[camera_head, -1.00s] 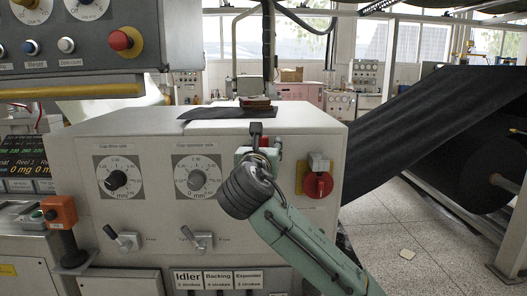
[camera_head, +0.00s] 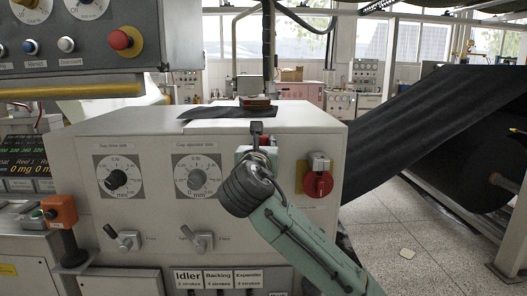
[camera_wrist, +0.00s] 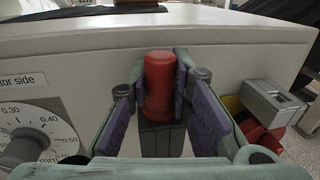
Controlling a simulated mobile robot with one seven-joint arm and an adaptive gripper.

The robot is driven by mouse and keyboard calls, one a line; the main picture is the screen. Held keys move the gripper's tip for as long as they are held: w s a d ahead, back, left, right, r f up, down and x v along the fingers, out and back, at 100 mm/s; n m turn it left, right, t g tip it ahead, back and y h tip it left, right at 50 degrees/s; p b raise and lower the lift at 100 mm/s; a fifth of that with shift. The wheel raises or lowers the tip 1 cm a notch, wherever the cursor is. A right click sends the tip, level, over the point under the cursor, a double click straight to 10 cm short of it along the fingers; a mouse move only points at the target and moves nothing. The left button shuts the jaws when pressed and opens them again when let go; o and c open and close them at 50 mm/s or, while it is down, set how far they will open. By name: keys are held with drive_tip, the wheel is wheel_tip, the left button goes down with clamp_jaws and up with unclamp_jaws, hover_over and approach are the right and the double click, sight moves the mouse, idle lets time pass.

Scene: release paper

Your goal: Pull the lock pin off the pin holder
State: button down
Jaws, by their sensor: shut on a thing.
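A red cylindrical piece, which looks like the lock pin (camera_wrist: 160,85), stands between the purple-padded fingers of my gripper (camera_wrist: 161,92) in the wrist view. The fingers are closed around its sides. A dark grey ribbed part shows below the red piece; I cannot tell whether it belongs to the pin or to its holder. In the head view my gripper (camera_head: 257,150) is at the front face of the grey machine, near its top edge. My wrist hides most of the red piece there, and the pin holder cannot be made out clearly.
A red rotary knob with a grey block (camera_head: 318,182) on a yellow plate is right of my gripper. Two round dials (camera_head: 197,177) are to the left on the machine front (camera_head: 145,230). A black web (camera_head: 420,120) slopes up to the right. The floor at right is mostly free.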

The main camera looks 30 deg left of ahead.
drive_tip(key=shift+r, duration=0.1)
drive_tip(key=shift+r+p, duration=2.85)
drive_tip(key=shift+r, duration=0.3)
